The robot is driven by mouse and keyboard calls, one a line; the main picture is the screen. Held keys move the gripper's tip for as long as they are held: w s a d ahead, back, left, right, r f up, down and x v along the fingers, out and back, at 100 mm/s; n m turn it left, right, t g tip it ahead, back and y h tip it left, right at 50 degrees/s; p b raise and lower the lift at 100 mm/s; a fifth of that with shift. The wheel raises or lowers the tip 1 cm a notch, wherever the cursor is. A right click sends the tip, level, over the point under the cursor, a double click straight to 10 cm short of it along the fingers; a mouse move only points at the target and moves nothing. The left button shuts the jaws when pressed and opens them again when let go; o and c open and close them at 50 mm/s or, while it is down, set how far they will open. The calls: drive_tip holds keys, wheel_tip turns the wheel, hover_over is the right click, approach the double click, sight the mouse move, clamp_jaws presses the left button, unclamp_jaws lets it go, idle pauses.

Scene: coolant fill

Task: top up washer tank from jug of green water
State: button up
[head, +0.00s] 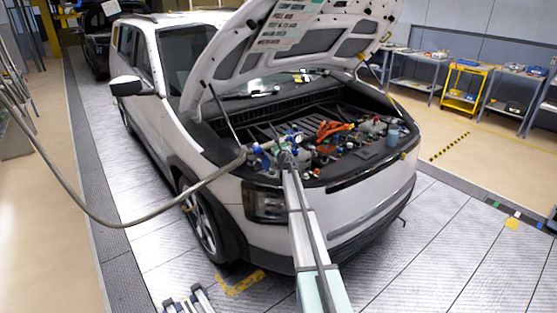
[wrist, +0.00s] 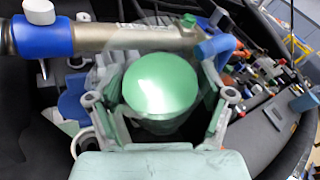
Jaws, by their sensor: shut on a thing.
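My gripper (wrist: 158,98) is shut on a round, pale green, partly see-through vessel, which I take for the jug (wrist: 160,82). Its fingers lie on the left and right of it in the wrist view. The green round face points at the camera, so its spout, handle and water level cannot be told. In the head view my gripper (head: 287,158) is over the left front of the open engine bay; the jug is too small to make out there. I cannot tell which part is the washer tank. A bluish container (head: 393,133) stands at the bay's right side.
A thick hose (head: 150,208) runs into the bay; its metal nozzle (wrist: 120,37) with a blue collar lies just beyond the jug. The raised hood (head: 300,40) is overhead. Orange parts (head: 332,129) and other engine parts crowd the bay.

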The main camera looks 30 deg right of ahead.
drive_tip(key=shift+d+r+n+t+b, duration=0.15)
drive_tip(key=shift+n+t+b, duration=0.2)
drive_tip(key=shift+b, duration=1.85)
drive_tip(key=shift+f+n+t+h+b, duration=0.35)
drive_tip(key=shift+n+b, duration=0.4)
drive_tip(key=shift+b, duration=3.85)
idle(1.2)
